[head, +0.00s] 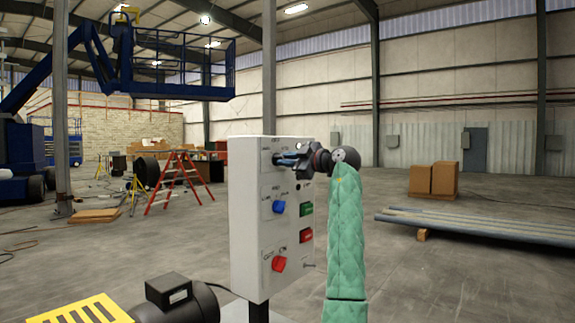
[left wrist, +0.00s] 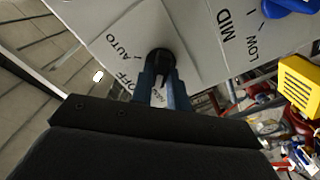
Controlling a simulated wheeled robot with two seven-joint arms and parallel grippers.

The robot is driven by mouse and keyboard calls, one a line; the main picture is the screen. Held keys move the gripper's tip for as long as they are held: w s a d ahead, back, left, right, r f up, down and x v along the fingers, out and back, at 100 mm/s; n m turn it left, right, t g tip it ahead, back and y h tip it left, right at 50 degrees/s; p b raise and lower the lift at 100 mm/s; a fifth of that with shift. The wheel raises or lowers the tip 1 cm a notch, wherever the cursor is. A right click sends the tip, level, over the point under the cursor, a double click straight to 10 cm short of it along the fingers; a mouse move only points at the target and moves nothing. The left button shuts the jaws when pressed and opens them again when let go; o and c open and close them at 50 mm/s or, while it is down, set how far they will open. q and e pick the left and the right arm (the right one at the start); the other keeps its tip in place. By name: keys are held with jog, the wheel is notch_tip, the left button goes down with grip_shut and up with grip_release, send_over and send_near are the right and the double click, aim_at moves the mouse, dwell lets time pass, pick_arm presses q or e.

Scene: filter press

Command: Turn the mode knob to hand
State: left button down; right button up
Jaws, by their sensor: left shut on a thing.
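The control box (head: 245,215) stands upright in the middle of the head view. The black mode knob (left wrist: 160,60) is on its face, at the top; in the left wrist view, AUTO and OFF labels show beside it, and a third label is mostly hidden between my fingers. My left gripper (head: 281,160) reaches in from the right of the panel, and its blue fingers are shut on the mode knob; it also shows in the left wrist view (left wrist: 163,78). The fingers cover part of the knob, so I cannot tell which label it points to. My right gripper is not in view.
Below on the panel are a blue knob (head: 278,207), a red knob (head: 279,264), a green button (head: 306,208) and a red button (head: 306,236). A motor (head: 180,300) and a yellow slotted guard (head: 85,312) sit at the lower left.

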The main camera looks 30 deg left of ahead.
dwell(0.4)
pick_arm(q)
jog(key=c, duration=1.4)
grip_release()
jog(key=shift+o, duration=0.2)
jog(key=d, duration=0.7)
jog(key=shift+s+d+b, duration=0.3)
jog(key=shift+d+b, duration=0.05)
jog(key=shift+b, duration=0.1)
